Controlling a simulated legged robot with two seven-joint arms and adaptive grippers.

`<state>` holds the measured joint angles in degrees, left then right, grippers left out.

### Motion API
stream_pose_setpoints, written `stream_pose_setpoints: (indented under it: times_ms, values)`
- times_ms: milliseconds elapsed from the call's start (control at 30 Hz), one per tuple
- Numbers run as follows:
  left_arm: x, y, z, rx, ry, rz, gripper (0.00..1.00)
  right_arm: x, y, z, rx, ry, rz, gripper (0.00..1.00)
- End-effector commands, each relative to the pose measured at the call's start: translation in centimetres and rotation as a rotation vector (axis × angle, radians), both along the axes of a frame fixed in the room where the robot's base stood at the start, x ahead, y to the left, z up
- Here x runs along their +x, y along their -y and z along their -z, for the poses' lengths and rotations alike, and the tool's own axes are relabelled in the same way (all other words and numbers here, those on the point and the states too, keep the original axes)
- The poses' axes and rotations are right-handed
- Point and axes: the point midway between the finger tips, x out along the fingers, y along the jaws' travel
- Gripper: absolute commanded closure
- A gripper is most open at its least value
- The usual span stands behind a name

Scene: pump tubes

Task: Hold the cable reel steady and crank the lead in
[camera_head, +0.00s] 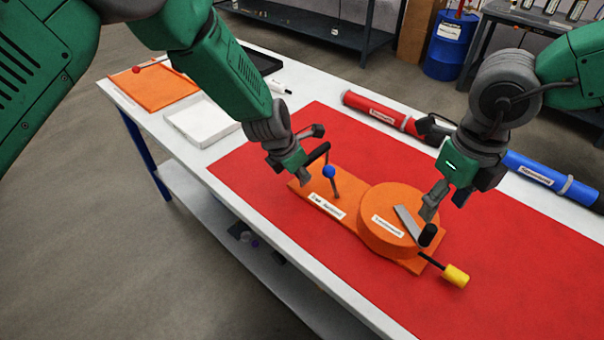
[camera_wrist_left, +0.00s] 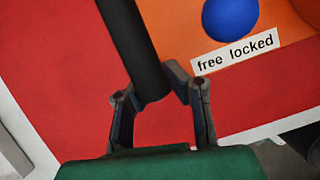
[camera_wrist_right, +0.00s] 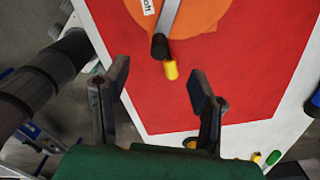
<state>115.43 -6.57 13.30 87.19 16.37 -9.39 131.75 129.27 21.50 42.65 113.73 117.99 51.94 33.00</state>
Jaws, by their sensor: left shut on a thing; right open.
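The orange cable reel has a base plate (camera_head: 312,192) and a round drum (camera_head: 385,212) on the red mat. A grey crank arm (camera_head: 406,224) with a black crank knob (camera_head: 428,236) lies on the drum. My left gripper (camera_head: 308,162) is shut on the black handle bar (camera_wrist_left: 137,50) at the base's left end. My right gripper (camera_head: 432,205) is open and empty, just above the crank knob; the knob (camera_wrist_right: 159,47) lies ahead of its spread fingers in the right wrist view. A yellow lead end (camera_head: 456,275) sticks out on a short black lead.
A blue-balled lever (camera_head: 329,171) stands by a "free locked" label (camera_wrist_left: 235,53). Red (camera_head: 380,112) and blue (camera_head: 545,178) tubes lie behind the reel. A white tray (camera_head: 202,123) and orange board (camera_head: 153,88) sit at the left. The mat's front right is clear.

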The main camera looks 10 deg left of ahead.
Motion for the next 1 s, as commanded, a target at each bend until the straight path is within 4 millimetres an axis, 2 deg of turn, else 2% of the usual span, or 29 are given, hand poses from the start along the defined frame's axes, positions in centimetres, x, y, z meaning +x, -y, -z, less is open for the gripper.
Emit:
stream_pose_setpoints:
  times_ms: [400, 600, 800, 1000]
  values:
    - [0.0, 0.1, 0.0, 0.0, -0.001, 0.0, 1.0, -0.1, 0.0, 6.0, -0.002, -0.003, 0.002, 0.48]
    - [-0.1, 0.0, 0.0, 0.0, -0.001, 0.0, 1.0, -0.1, 0.0, 8.2, -0.002, -0.002, 0.002, 0.48]
    - [-0.1, 0.0, 0.0, -0.001, -0.001, 0.0, 1.0, 0.0, 0.0, 9.1, -0.001, 0.0, 0.002, 0.48]
    - [0.0, 0.1, 0.0, -0.001, -0.001, 0.0, 1.0, 0.0, 0.0, 9.2, -0.001, 0.0, 0.003, 0.48]
